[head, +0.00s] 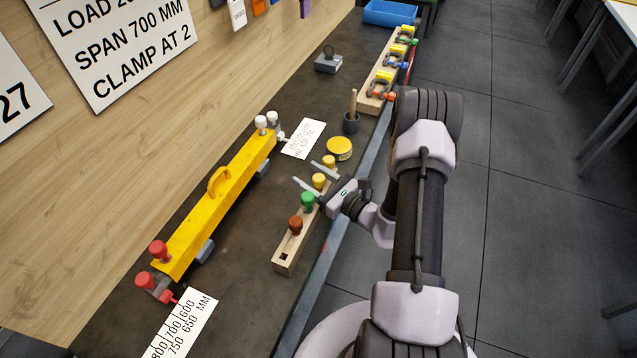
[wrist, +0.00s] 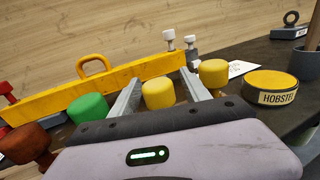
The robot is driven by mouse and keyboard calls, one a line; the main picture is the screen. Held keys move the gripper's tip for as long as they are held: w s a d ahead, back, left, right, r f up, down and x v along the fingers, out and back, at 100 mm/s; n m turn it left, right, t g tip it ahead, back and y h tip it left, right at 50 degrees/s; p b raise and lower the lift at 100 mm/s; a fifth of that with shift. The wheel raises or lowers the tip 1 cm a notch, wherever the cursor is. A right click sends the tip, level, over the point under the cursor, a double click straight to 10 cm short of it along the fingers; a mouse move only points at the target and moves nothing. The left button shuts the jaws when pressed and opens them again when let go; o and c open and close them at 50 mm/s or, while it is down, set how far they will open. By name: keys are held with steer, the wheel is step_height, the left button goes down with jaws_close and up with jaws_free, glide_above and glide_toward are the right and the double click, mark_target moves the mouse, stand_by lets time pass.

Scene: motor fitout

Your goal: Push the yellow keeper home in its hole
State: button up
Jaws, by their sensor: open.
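A wooden rack (head: 285,264) holds a row of knobbed keepers: brown (head: 295,224), green (head: 307,201), a yellow keeper (head: 319,181) and a second yellow keeper (head: 329,161) at the far end. My gripper (head: 309,174) is open over the rack, its fingers on either side of the nearer yellow keeper. In the wrist view that yellow keeper (wrist: 158,94) stands between the spread fingers, with gaps showing. The other yellow keeper (wrist: 213,73) is just right of the right finger, the green one (wrist: 88,107) left of the left finger. Their lower parts and holes are hidden.
A yellow beam (head: 215,207) with a handle, red knobs (head: 158,250) and white knobs (head: 265,123) lies left of the rack. A yellow tin (head: 339,149), a dark pot (head: 351,123) and a white card (head: 304,139) stand beyond. The bench edge runs close on the right.

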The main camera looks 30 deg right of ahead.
jaws_close()
steer(key=shift+r, duration=0.1)
